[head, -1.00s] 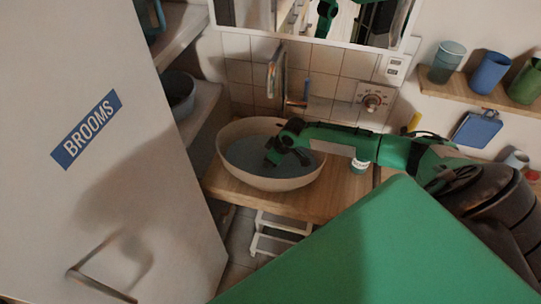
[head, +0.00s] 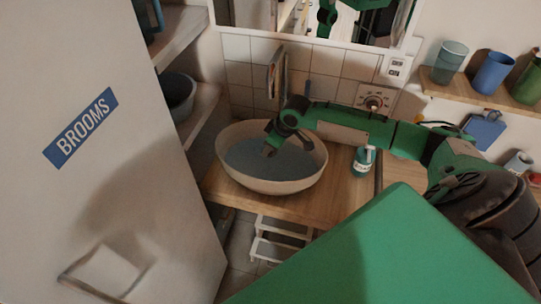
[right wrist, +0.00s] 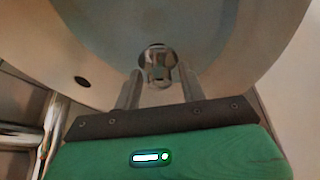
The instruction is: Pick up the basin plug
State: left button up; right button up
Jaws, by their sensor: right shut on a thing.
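The basin plug (right wrist: 157,72) is a small shiny metal piece between the two fingers of my right gripper in the right wrist view. My right gripper (head: 270,150) is shut on it, pointing down inside the round basin (head: 240,182). The same gripper (right wrist: 158,88) shows close up in the right wrist view. The plug cannot be made out in the head view. The basin holds a blue-grey area that looks like water. My left gripper is not in view.
The basin stands on a wooden counter (head: 340,200) with a tap (head: 277,75) behind it. A small green-and-white container (head: 363,161) stands to its right, under my arm. A door marked BROOMS (head: 110,190) is at left. Cups (head: 492,73) stand on a shelf at right.

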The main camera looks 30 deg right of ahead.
jog(key=shift+r, duration=0.55)
jog(key=shift+r+p, duration=0.3)
jog(key=shift+r, duration=0.2)
notch_tip(320, 180, up, 7)
jog(key=p, duration=0.7)
jog(key=shift+f, duration=0.1)
